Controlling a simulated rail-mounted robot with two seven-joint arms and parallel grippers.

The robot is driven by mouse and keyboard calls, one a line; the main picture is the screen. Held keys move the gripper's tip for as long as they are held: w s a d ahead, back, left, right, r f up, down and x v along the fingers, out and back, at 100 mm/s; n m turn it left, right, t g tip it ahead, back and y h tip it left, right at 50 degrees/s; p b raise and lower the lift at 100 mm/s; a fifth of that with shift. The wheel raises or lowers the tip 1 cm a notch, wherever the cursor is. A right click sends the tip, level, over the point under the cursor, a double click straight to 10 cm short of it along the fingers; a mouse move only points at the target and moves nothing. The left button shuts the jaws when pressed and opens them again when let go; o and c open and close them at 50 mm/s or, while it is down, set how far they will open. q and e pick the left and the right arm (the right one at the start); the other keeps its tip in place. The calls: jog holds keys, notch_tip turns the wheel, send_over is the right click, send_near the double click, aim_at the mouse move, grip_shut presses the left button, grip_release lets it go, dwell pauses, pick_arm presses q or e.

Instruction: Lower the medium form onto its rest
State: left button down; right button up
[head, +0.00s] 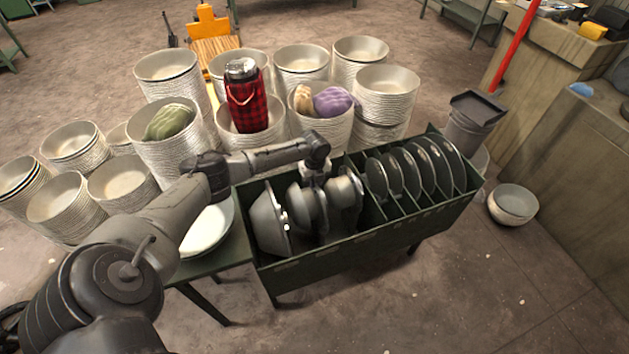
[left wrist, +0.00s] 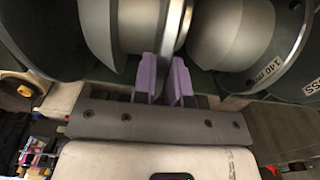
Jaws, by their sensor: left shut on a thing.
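A green rack (head: 350,251) holds a row of metal forms in its left part. The large form (head: 267,224) is at the left end, the medium form (head: 305,212) is beside it, and a smaller form (head: 345,190) is to the right. My left gripper (head: 316,178) points down over the medium form. In the left wrist view the purple fingers (left wrist: 164,82) are shut on the rim of the medium form (left wrist: 138,24). Its lower edge is hidden inside the rack, so I cannot tell whether it touches its rest. My right gripper is not in view.
Several round plates (head: 412,170) stand in slots at the rack's right. Stacked bowls (head: 170,150) crowd behind it, with a red plaid flask (head: 247,105) among them. A white dish (head: 207,228) lies left of the rack. The floor in front is clear.

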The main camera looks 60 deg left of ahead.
pick_arm(q)
jog(key=shift+f, duration=0.2)
jog(key=shift+f+b, duration=0.5)
jog(key=shift+f, duration=0.05)
dwell(0.3)
jog(key=c, duration=1.2)
grip_release()
jog(key=shift+a, duration=0.1)
jog(key=shift+o, duration=0.5)
jog(key=shift+f, duration=0.1)
notch_tip(320, 180, up, 14)
jog(key=p, duration=0.2)
